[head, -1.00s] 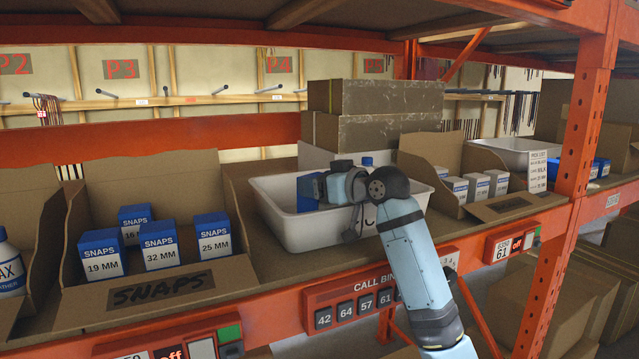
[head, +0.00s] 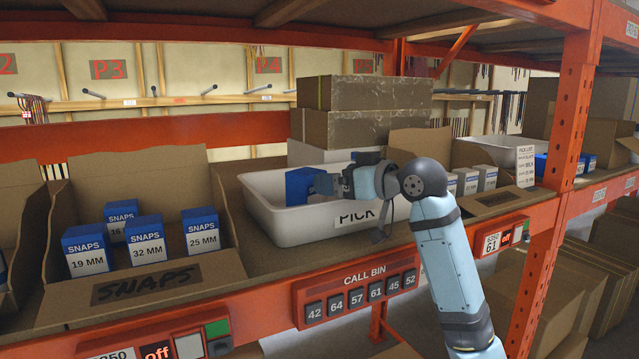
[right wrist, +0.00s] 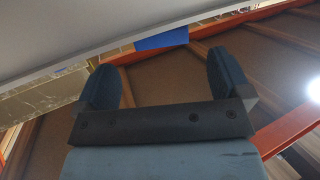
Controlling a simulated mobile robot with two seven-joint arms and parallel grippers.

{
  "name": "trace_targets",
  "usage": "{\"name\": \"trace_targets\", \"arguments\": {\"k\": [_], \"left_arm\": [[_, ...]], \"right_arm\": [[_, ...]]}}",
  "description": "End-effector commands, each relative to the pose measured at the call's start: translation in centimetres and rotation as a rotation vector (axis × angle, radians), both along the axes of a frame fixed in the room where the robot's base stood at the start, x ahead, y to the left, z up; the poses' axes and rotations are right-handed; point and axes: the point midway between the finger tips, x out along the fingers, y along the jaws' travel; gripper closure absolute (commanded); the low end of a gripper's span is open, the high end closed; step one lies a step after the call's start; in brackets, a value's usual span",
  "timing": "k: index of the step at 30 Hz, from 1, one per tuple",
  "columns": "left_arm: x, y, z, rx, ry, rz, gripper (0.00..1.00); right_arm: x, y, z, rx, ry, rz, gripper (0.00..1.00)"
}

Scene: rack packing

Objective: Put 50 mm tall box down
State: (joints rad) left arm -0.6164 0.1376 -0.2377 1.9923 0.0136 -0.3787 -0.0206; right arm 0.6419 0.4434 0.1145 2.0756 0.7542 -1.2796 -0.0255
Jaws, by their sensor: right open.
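A blue box (head: 300,187), likely the 50 mm tall box, is upright inside the white pick bin (head: 262,222), near its left end. Its label is not visible. My right gripper (head: 328,183) is over the bin, just right of the box. In the right wrist view the right gripper (right wrist: 170,75) has its two dark fingers spread wide with nothing held. A patch of the blue box (right wrist: 162,40) shows beyond the gap between them. The wrist hides part of the bin. My left gripper is out of view.
Left of the bin, a cardboard SNAPS carton (head: 150,285) holds several blue-and-white boxes. Brown boxes (head: 365,110) are stacked behind the bin. Right of it, another carton (head: 412,143) holds white boxes. An orange upright (head: 570,120) stands at the right.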

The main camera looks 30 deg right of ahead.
Motion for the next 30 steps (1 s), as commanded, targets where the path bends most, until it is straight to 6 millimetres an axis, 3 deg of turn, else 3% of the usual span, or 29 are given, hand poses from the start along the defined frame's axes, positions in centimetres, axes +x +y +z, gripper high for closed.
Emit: {"name": "trace_targets", "arguments": {"k": [3,9,30], "left_arm": [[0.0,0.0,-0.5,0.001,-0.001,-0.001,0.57],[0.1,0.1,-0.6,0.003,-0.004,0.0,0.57],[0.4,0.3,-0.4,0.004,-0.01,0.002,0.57]], "right_arm": [[-1.9,-0.7,0.2,-0.003,-0.001,-0.002,0.04],[-3.3,-1.2,0.5,-0.001,0.001,0.0,0.04],[-3.4,-1.2,0.6,0.0,0.0,0.0,0.04]]}}
